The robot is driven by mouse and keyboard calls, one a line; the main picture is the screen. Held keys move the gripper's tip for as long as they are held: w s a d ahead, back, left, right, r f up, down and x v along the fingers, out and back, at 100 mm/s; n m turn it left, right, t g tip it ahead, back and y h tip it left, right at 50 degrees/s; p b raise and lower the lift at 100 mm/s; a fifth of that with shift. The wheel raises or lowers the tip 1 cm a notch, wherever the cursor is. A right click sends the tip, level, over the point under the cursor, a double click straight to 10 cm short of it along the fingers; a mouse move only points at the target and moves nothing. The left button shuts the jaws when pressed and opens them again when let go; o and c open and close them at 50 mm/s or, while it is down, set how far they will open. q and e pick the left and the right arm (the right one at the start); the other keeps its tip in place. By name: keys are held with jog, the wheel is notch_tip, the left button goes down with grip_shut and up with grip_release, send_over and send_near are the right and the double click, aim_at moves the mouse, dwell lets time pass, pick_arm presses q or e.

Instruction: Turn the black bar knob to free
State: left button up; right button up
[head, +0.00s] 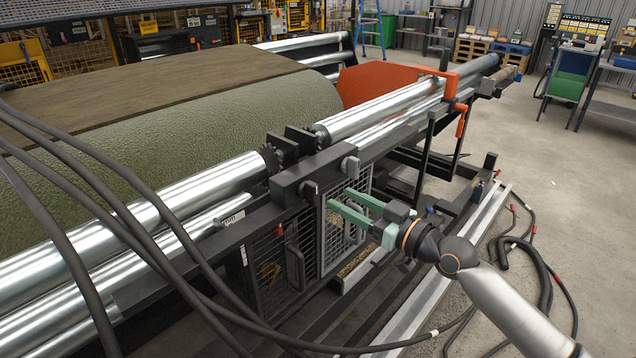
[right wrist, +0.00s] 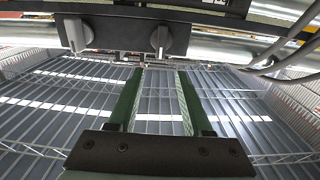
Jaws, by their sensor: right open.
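A dark control box (head: 328,168) sits on the front rail of the roller frame. Two bar knobs stick out of its face: a near one (head: 308,190) and a far one (head: 350,166). My right gripper (head: 339,198), with green fingers, is open and empty, a little below the box and apart from both knobs. My left gripper is not in view.
Shiny rollers (head: 375,108) and a large green turf roll (head: 200,125) lie behind the box. A mesh guard (head: 345,225) stands below it. Black cables (head: 140,225) cross the left side. An orange lever (head: 461,120) hangs farther right. Open floor lies at right.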

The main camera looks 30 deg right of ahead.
aim_at(317, 186)
jog(key=p+x, duration=0.1)
jog(key=x, duration=0.7)
jog(key=shift+c, duration=0.2)
grip_shut()
dwell(0.4)
